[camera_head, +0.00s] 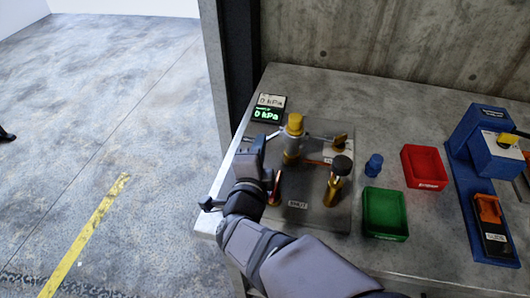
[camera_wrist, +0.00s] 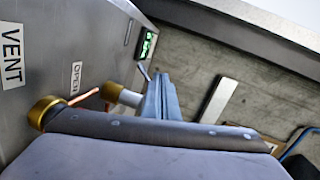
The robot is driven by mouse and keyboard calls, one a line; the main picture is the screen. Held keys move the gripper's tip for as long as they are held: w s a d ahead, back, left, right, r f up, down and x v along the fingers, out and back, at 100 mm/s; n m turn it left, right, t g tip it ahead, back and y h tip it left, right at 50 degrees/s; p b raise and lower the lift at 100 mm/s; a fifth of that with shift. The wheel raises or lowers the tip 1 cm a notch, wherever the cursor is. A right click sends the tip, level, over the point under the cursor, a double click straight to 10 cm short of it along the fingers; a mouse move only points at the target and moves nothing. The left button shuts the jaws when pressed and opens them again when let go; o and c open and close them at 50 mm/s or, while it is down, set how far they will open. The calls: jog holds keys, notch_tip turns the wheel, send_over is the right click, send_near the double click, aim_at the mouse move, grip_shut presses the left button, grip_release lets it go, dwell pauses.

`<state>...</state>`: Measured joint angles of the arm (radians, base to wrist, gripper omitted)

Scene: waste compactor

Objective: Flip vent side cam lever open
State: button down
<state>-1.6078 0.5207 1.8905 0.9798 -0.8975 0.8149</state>
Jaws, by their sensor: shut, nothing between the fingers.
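A fitting with a yellow cap (camera_head: 294,124) stands upright on the grey plate (camera_head: 312,221). A thin silver lever (camera_head: 273,137) reaches left from it, close to my gripper (camera_head: 254,148); I cannot tell whether they touch. Another lever reaches right. In the wrist view my gripper (camera_wrist: 160,98) shows as narrow blue-grey fingers, shut and empty, beside a pale cylinder (camera_wrist: 125,96). A VENT label (camera_wrist: 12,55) and an OPEN label (camera_wrist: 76,77) are on the plate there. My arm hides part of the plate's left side.
A brass fitting with a black top (camera_head: 338,180) stands at the right of the plate. A pressure display (camera_head: 267,114) reads 0 kPa. A green bin (camera_head: 385,213), a red bin (camera_head: 424,167), a blue piece (camera_head: 374,165) and a blue machine (camera_head: 482,140) are farther right. The table's edge is at left.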

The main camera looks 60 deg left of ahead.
aim_at(272, 137)
jog(key=s+f+m+t+h, duration=0.1)
jog(key=s+m, duration=0.1)
jog(key=m, duration=0.2)
jog(key=s+d+f+m+t+h, duration=0.1)
jog(key=m, duration=0.3)
jog(key=s+d+f+m+t+h, duration=0.1)
jog(key=s+m+h, duration=0.1)
jog(key=m, duration=0.3)
jog(key=shift+s+d, duration=0.2)
jog(key=shift+s, duration=0.1)
jog(key=shift+s+d+f+m, duration=0.25)
jog(key=shift+d+m, duration=0.05)
jog(key=shift+m, duration=0.3)
jog(key=p+x, duration=0.1)
jog(key=x, duration=0.8)
jog(key=shift+d+p, duration=0.2)
jog(key=shift+p, duration=0.2)
jog(key=shift+w+a+f, duration=0.15)
jog(key=shift+w+a, duration=0.15)
jog(key=shift+w, duration=0.25)
